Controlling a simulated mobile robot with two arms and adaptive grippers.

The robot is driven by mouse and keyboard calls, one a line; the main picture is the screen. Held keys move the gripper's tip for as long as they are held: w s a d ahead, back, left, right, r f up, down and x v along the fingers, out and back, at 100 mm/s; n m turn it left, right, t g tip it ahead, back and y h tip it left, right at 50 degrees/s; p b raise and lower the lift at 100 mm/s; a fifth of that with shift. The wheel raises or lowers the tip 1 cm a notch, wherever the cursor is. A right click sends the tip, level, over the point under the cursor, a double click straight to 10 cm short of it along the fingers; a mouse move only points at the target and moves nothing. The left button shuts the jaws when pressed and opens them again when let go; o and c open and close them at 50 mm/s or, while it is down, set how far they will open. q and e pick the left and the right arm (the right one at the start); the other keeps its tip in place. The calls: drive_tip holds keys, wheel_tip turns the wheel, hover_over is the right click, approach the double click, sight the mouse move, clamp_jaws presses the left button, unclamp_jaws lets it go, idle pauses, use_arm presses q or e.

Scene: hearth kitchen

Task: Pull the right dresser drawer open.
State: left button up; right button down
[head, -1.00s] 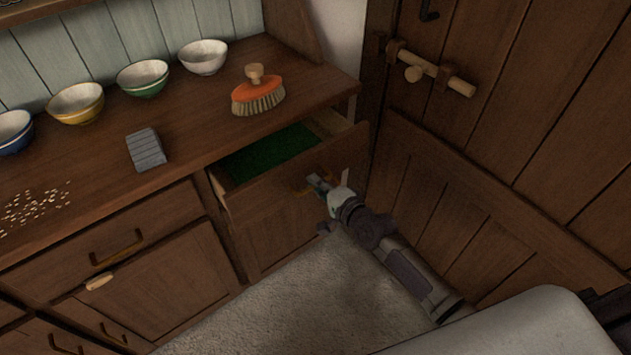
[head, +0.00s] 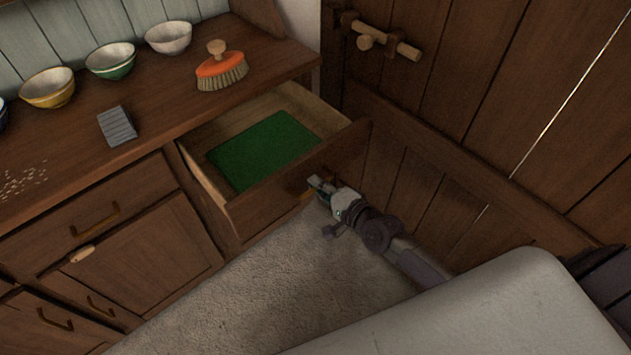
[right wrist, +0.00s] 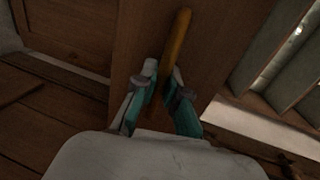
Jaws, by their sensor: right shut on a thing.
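The right dresser drawer (head: 265,208) stands well out from the dresser, and its green-lined floor shows with nothing on it. My right gripper (head: 318,184) is at the drawer's front, with its arm coming from the lower right. In the right wrist view my right gripper (right wrist: 165,88) is shut on the brass-coloured drawer handle (right wrist: 179,42), which runs up between the fingers. In the head view the gripper mostly hides that handle. My left gripper is in neither view.
A wooden plank door (head: 430,160) stands close to the right of the drawer. On the dresser top (head: 165,125) are an orange brush (head: 221,70), a grey block (head: 117,126) and several bowls. Pale floor (head: 270,275) lies clear below the drawer.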

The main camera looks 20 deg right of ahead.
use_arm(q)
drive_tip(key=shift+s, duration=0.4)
use_arm(e)
drive_tip(key=c, duration=1.2)
unclamp_jaws()
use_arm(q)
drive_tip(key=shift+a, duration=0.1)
use_arm(e)
drive_tip(key=v, duration=1.2)
drive_tip(key=shift+f, duration=0.15)
